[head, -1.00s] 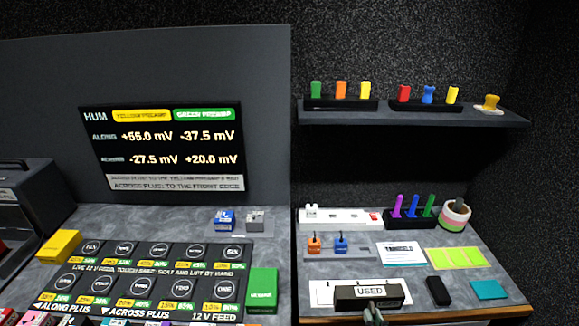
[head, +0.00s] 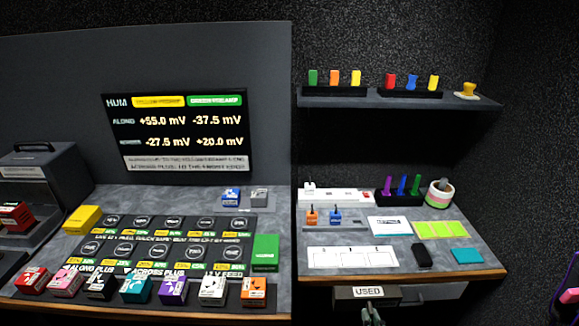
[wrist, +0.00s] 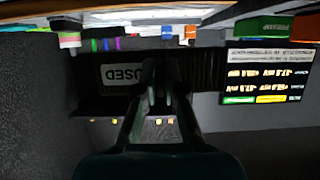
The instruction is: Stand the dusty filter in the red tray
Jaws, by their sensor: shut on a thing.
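A dark flat block with a white USED label (head: 368,292), ribbed in the wrist view (wrist: 195,72), seems to be the dusty filter; I cannot see dust on it. My gripper (head: 371,308) is shut on it at its near side. In the head view it sits level, in front of and below the right worktop's front edge, apart from it as far as I can tell. In the wrist view my gripper (wrist: 160,75) has its fingers close together against the block, right of the label. I cannot make out a red tray in either view.
The right worktop (head: 465,270) holds a white three-part card (head: 352,257), a black device (head: 421,255) and a teal pad (head: 467,255). The left worktop carries a black button panel (head: 160,242) and several coloured cubes. A shelf (head: 420,102) hangs above.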

